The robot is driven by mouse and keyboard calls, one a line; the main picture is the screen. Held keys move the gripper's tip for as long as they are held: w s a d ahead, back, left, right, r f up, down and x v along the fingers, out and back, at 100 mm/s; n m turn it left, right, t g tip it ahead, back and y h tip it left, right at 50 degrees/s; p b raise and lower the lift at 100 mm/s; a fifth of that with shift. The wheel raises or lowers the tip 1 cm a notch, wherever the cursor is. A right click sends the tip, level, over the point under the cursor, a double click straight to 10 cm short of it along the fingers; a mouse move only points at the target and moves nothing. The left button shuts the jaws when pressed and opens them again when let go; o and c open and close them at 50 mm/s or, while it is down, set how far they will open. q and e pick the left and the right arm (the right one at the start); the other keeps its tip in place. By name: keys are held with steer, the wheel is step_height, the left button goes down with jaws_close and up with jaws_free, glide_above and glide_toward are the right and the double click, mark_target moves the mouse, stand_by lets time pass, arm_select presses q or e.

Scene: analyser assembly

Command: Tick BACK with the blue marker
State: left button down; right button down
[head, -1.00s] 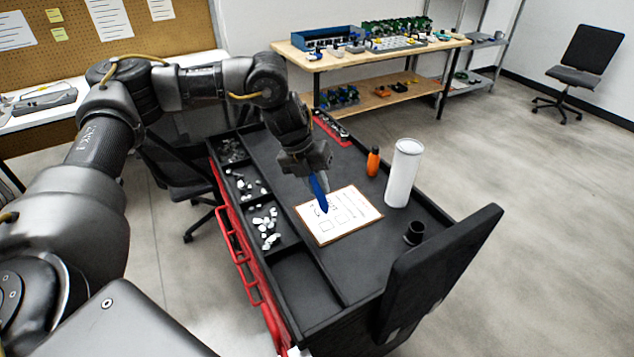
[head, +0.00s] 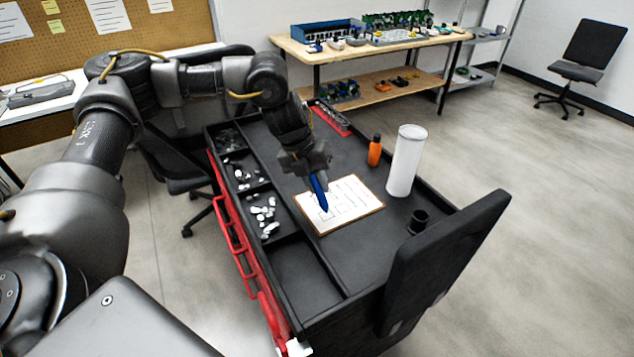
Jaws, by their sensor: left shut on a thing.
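My left gripper (head: 313,172) is shut on the blue marker (head: 319,193) and holds it tip down, a little tilted, over the left part of the clipboard. The clipboard with its white sheet (head: 352,197) lies on the black cart top. The sheet carries printed boxes and faint lines, but the words are too small to read. The marker's tip is at or just above the paper; I cannot tell if it touches. The gripper and marker hide part of the sheet's left side. My right gripper is not in view.
An orange bottle (head: 375,150) and a tall white cylinder (head: 405,161) stand right of the clipboard. A small black cup (head: 418,221) stands near the cart's right edge. Side compartments (head: 263,213) hold small white parts. A black panel (head: 442,262) rises at the cart's near right.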

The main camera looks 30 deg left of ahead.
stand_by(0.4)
arm_select(q)
steer(key=shift+f+b, duration=0.3)
steer(key=shift+f, duration=0.2)
steer(key=shift+f, duration=0.15)
stand_by(1.6)
